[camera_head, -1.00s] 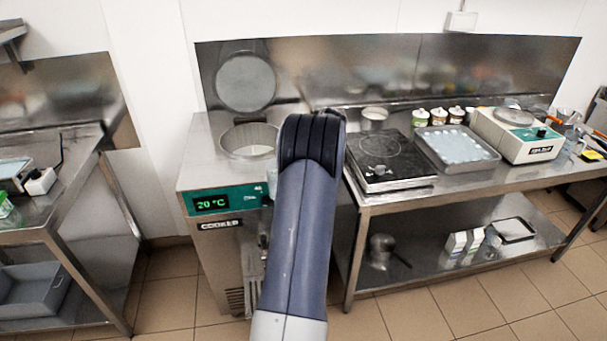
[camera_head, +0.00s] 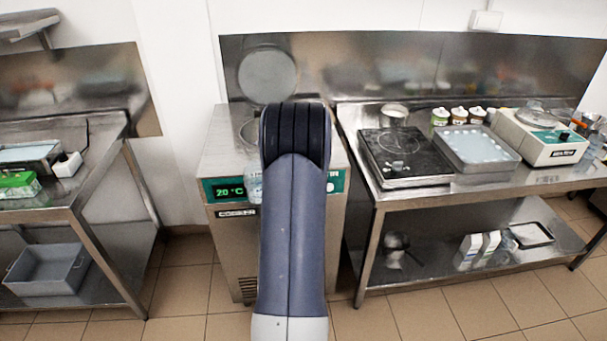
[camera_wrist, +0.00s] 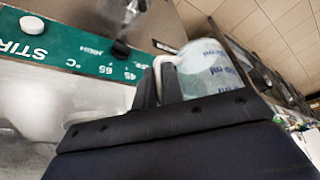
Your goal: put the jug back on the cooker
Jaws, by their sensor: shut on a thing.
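The clear jug (camera_wrist: 208,68) with blue markings is in the wrist view, held by its pale handle between the dark fingers of my gripper (camera_wrist: 160,88). In the head view only a sliver of the jug (camera_head: 254,186) shows left of my arm, in front of the cooker's panel; my gripper is hidden behind the arm there. The cooker (camera_head: 226,245) is a steel cabinet with a green front panel reading 20 °C. Its round lid (camera_head: 267,76) stands raised at the back. My arm hides much of its top opening. The cooker's panel (camera_wrist: 85,52) also shows close by in the wrist view.
Right of the cooker, a steel table (camera_head: 420,190) bears a black hot plate (camera_head: 405,160), a tray (camera_head: 476,150), several small jars and a white-green machine (camera_head: 540,138). A left table (camera_head: 85,185) has a grey bin (camera_head: 48,270) below. Tiled floor lies between.

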